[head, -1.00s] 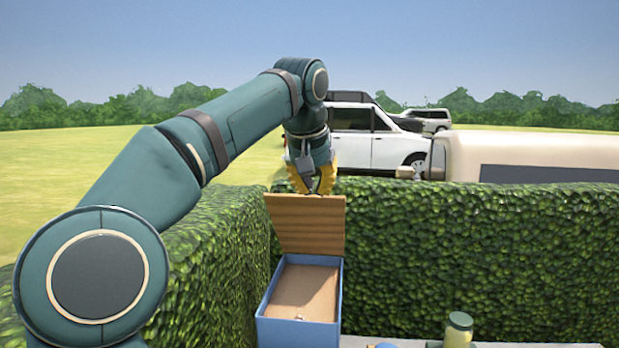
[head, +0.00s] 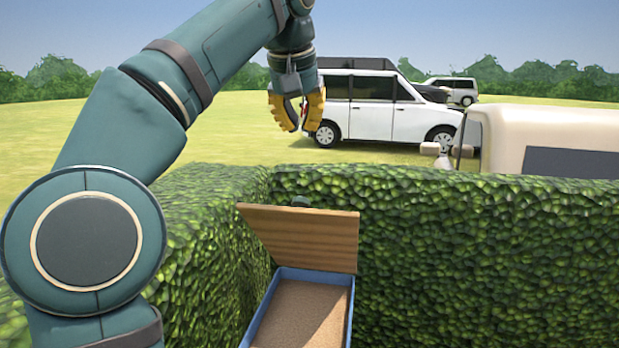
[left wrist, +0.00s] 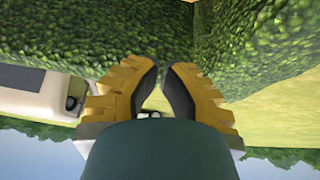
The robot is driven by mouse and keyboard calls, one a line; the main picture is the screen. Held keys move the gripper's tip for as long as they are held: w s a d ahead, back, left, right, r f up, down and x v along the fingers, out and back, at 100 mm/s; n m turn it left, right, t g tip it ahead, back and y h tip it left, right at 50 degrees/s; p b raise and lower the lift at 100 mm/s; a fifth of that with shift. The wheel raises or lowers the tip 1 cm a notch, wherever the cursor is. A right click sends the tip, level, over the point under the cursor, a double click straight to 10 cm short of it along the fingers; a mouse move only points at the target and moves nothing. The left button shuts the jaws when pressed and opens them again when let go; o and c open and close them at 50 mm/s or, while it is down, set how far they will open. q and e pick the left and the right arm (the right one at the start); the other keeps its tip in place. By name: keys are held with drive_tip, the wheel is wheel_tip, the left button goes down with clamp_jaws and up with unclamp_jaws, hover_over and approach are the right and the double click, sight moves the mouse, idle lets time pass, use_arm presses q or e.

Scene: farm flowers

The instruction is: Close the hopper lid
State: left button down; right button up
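The hopper is a blue open-topped box (head: 256,325) low in the head view, with a brown grainy fill (head: 300,315) inside. Its wooden lid (head: 305,237) stands raised at the back edge, near the hedge, so the hopper is open. My left gripper (head: 299,130) hangs above the lid, fingers pointing down, clear of its top edge. Its yellow fingers are parted with nothing between them. They also show parted and empty in the left wrist view (left wrist: 161,70). My right gripper is not in view.
A tall green hedge (head: 460,260) runs behind and to the left of the hopper. Beyond are a white car (head: 375,108) and a cream vehicle (head: 500,140). Open air surrounds the left gripper.

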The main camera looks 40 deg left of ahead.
use_arm(q)
drive_tip(key=f, duration=0.3)
drive_tip(key=f+b, duration=0.1)
drive_tip(key=f, duration=0.3)
drive_tip(key=w+f+b, duration=0.1)
drive_tip(key=f, duration=0.3)
drive_tip(key=shift+a+f, duration=0.1)
drive_tip(key=shift+f, duration=0.2)
drive_tip(key=shift+s, duration=0.1)
